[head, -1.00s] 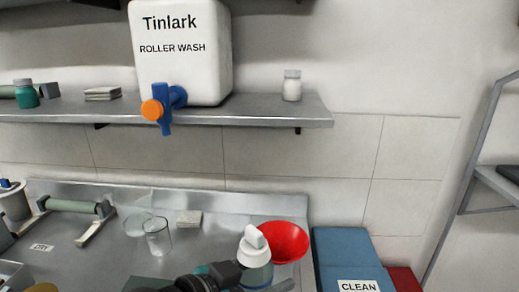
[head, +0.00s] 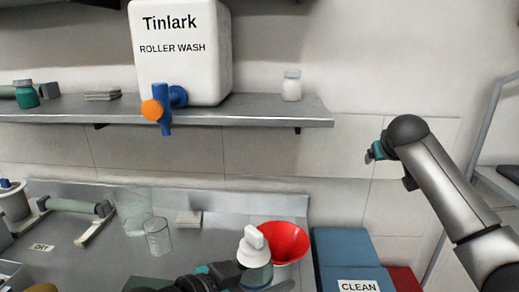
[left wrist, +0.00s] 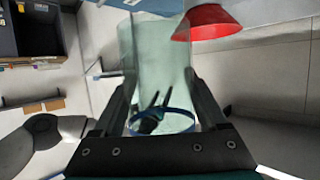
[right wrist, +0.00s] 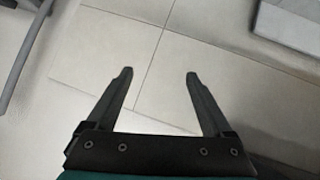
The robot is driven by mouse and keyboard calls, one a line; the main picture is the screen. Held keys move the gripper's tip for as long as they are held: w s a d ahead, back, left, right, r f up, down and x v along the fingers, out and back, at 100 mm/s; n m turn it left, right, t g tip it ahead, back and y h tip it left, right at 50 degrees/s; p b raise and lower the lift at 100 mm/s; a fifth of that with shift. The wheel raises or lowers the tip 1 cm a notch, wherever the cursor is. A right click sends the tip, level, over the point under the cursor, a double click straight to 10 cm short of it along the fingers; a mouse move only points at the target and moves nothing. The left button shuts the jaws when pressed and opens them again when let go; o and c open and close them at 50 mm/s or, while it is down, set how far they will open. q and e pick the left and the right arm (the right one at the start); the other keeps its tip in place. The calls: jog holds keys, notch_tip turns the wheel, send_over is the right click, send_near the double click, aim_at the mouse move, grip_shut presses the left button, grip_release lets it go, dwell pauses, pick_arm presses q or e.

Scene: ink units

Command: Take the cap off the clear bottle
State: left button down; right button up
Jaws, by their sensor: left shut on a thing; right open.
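The clear bottle (head: 257,275) stands at the front of the steel counter, with a white cap (head: 254,246) with a raised knob on its top. My left gripper (head: 236,272) is shut on the bottle's side, below the cap. In the left wrist view the clear bottle (left wrist: 160,60) fills the space between the two fingers; dark prong shapes show through it, and I cannot tell what they are. In the head view my right arm is raised at the right, away from the bottle.
A red funnel-like bowl (head: 289,240) sits right beside the bottle. Clear beakers (head: 158,240) stand to the left. A blue block (head: 345,248) with a CLEAN label is at the right. A shelf (head: 250,112) with a white Tinlark container (head: 185,70) spans above.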

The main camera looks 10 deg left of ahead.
jog(key=s+a+r+n+y, duration=0.1)
jog(key=s+a+r, duration=0.3)
jog(key=a+r, duration=0.45)
jog(key=s+a+r+n+y, duration=0.1)
jog(key=s+a+r, duration=0.4)
jog(key=r, duration=0.6)
jog(key=n+g+y, duration=0.2)
jog(key=n+g, duration=0.5)
jog(key=g, duration=0.3)
send_near(251, 228)
jog(key=f, duration=0.3)
jog(key=a+f, duration=0.1)
jog(key=f, duration=0.5)
jog(key=shift+w+a+f, duration=0.25)
jog(key=shift+w+f, duration=0.05)
jog(key=shift+w, duration=0.05)
jog(key=shift+c, duration=0.2)
grip_shut()
jog(key=shift+r, duration=0.15)
